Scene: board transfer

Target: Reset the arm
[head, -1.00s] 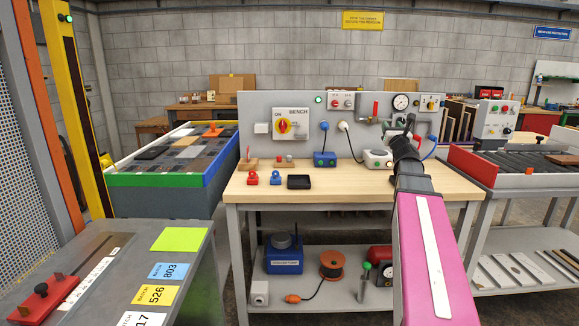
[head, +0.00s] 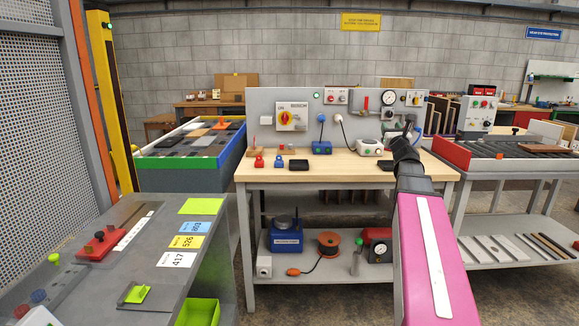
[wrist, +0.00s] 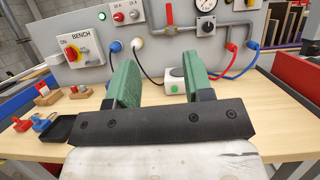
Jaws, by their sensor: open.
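My arm, with a magenta link, reaches up at the right of the head view toward the workbench (head: 330,172). My gripper (wrist: 163,85) shows in the wrist view with its two green fingers wide apart and nothing between them. It is over the wooden bench top (wrist: 275,115), facing the grey panel (wrist: 160,50). In the head view the gripper end is small and dark, and its fingers cannot be made out there. A white socket box with a green button (wrist: 175,82) stands on the bench beyond the fingers.
Red and blue padlocks (head: 279,161) and a black tray (head: 299,165) lie on the bench's left. A grey cabinet with batch cards (head: 187,242) stands at the near left. A bin of boards (head: 190,161) is behind it. A red-ended rack (head: 451,153) stands at the right.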

